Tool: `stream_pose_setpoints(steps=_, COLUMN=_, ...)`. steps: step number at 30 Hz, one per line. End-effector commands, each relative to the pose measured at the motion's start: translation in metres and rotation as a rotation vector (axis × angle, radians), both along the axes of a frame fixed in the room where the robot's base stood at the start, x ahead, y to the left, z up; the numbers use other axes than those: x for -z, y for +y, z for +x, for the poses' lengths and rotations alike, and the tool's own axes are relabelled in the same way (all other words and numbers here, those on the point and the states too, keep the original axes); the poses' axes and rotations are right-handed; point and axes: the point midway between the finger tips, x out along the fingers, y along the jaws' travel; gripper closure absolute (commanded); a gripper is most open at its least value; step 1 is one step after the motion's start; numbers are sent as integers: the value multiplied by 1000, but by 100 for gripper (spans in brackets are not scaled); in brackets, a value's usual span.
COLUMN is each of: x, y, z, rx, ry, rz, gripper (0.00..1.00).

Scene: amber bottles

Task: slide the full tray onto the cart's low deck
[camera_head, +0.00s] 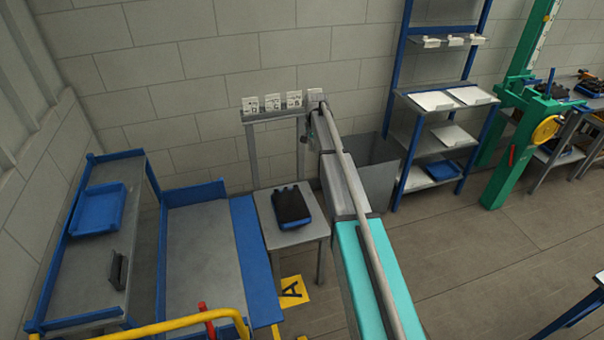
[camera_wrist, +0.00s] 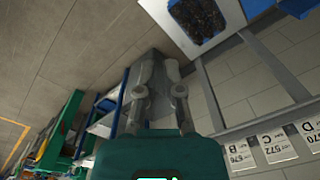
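The full tray (camera_head: 290,222), a small blue tray packed with dark bottles, sits on a small grey table (camera_head: 282,238). The tray also shows at the top of the wrist view (camera_wrist: 196,36). Left of the table is a blue-edged grey low deck (camera_head: 203,255), apparently the cart's, and it is bare. My gripper (camera_head: 318,106) is up by the wall, beyond the table and to the right of the label cards, away from the tray. In the wrist view its two fingers (camera_wrist: 159,70) stand apart with nothing seen between them.
A higher grey shelf (camera_head: 95,270) at left holds an empty blue tray (camera_head: 97,210) and a dark upright item. A rack with label cards (camera_head: 272,103) stands behind the table. A yellow rail (camera_head: 180,326) crosses the front. Shelving and a green post stand at right. Open floor lies right of my arm.

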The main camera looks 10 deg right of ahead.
Motion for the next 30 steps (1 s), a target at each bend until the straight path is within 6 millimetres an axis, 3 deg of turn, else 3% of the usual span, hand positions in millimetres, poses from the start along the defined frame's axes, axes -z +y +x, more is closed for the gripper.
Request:
stream_pose_setpoints(steps=8, x=31, y=30, z=-89, rx=-121, ry=1, rz=-4, gripper=100)
stream_pose_setpoints(steps=21, x=95, y=85, z=-295, rx=-439, ry=5, rz=-15, gripper=100)
stream_pose_setpoints(steps=25, x=109, y=95, z=-342, rx=-517, ry=6, rz=-17, gripper=100)
stream_pose_setpoints(steps=30, x=119, y=100, z=-378, rx=-581, ry=7, rz=-18, gripper=100)
